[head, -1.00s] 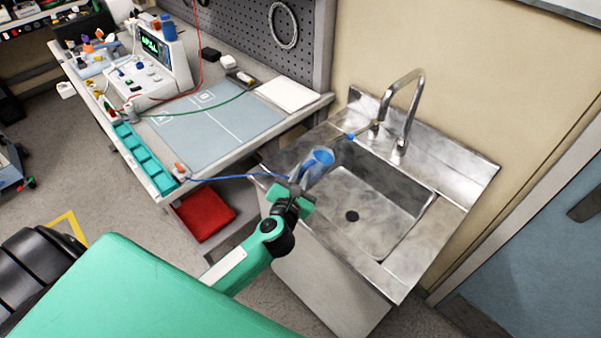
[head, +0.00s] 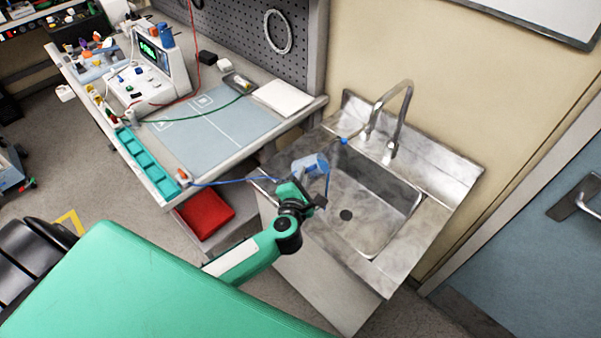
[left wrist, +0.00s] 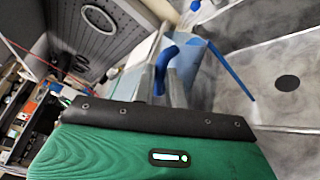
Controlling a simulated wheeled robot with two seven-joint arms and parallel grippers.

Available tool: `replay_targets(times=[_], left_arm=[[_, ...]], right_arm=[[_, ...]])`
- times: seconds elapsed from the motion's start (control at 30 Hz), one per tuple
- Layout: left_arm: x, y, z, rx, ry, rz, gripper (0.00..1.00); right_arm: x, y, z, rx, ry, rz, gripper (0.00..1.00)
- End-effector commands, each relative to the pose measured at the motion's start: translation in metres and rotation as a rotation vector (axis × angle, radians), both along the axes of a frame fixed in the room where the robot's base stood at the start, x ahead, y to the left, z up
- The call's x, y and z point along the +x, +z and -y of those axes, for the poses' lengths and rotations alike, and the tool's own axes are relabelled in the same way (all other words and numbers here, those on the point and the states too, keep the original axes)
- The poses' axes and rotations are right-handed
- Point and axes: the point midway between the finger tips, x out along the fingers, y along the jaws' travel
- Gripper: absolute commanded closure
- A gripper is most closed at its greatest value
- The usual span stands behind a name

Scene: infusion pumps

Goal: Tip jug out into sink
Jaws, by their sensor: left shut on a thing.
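My left gripper (head: 308,196) is at the left edge of the steel sink (head: 368,228). It is shut on a translucent blue jug (head: 312,165), which it holds tilted over the left part of the basin. In the left wrist view the jug (left wrist: 205,82) lies beyond the fingers, and its dark blue handle (left wrist: 165,66) is between them. The drain hole (head: 346,215) is right of the jug. My right gripper is not in view.
The tap (head: 396,120) arches at the sink's back edge. A red bin (head: 205,219) sits under the bench. The basin's right side is clear.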

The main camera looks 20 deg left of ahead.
Motion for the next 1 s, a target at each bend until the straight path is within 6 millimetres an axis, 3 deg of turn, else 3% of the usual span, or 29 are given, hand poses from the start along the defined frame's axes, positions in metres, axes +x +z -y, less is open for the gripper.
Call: replay_targets(times=[1.0], left_arm=[[0.007, 0.019, 0.021, 0.337, 0.000, -0.106, 1.00]], right_arm=[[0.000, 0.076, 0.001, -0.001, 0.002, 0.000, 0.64]])
